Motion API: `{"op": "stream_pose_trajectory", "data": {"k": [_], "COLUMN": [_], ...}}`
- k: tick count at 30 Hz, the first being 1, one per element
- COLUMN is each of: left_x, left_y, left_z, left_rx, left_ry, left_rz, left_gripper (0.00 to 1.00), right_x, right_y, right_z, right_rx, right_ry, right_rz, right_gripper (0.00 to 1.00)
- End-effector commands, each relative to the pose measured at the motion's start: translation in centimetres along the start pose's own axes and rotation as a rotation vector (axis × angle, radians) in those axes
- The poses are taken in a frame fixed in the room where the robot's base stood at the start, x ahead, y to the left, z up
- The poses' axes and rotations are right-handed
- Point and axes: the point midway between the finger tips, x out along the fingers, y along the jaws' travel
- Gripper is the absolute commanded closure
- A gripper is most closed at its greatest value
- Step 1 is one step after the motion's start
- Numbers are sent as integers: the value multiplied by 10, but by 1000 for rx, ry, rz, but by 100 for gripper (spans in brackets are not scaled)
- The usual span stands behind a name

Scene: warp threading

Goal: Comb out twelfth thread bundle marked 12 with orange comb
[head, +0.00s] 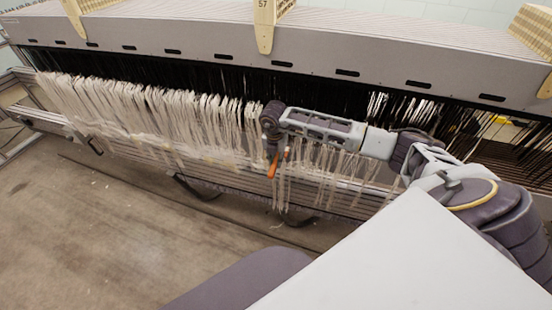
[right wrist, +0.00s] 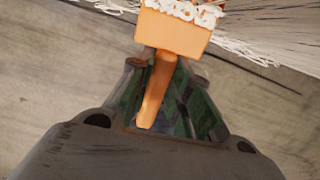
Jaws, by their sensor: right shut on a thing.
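The orange comb (head: 274,164) hangs below my right gripper (head: 277,150) in the head view. In the right wrist view the comb (right wrist: 172,36) shows its broad head at the top, with its handle between the fingers of my right gripper (right wrist: 165,75), which is shut on it. White thread shows along the comb head's far edge; I cannot tell whether its teeth are in the threads. The white thread bundles (head: 150,110) hang in a long row under the loom beam. No number 12 can be read. My left gripper is not in view.
The long grey loom beam (head: 180,35) runs across the top, with wooden pieces (head: 264,25) on it. Dark threads hang behind the bundles. A metal rail frame (head: 230,178) runs below them. The floor (head: 130,235) in front is clear.

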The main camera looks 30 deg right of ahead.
Motion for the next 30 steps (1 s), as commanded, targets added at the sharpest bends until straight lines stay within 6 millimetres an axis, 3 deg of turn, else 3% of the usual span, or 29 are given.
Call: {"op": "stream_pose_trajectory", "data": {"k": [5,21,30], "left_x": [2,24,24], "left_y": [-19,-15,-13], "left_z": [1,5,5], "left_rx": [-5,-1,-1], "left_ry": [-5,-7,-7], "left_rz": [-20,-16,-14], "left_gripper": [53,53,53], "right_x": [0,34,35], "right_y": [0,-1,-1], "right_z": [3,0,-1], "right_rx": [3,4,4], "right_ry": [-6,-7,-7], "right_rz": [1,0,1], "right_gripper": [100,100,100]}}
